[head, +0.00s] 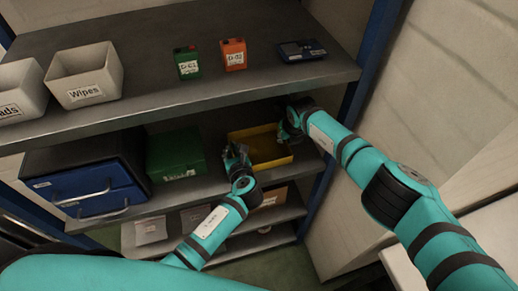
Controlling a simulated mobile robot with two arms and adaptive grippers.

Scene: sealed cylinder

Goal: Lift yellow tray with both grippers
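The yellow tray (268,165) sits on the middle shelf, toward its right end, below the top shelf. My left gripper (234,156) is at the tray's left side, close to its rim. My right gripper (284,129) is at the tray's right side, near the back right corner and partly in the shadow of the top shelf. The fingers of both grippers are dark and small in view. I cannot tell whether either one touches the tray wall or is closed on it. The left and right ends of the tray are partly hidden by the grippers.
A green box (175,155) and a blue drawer unit (85,180) stand left of the tray. The top shelf (150,100) overhangs, carrying a Wipes bin (86,75), green and orange containers (233,55) and a dark device (301,50). A blue post (372,60) stands at right.

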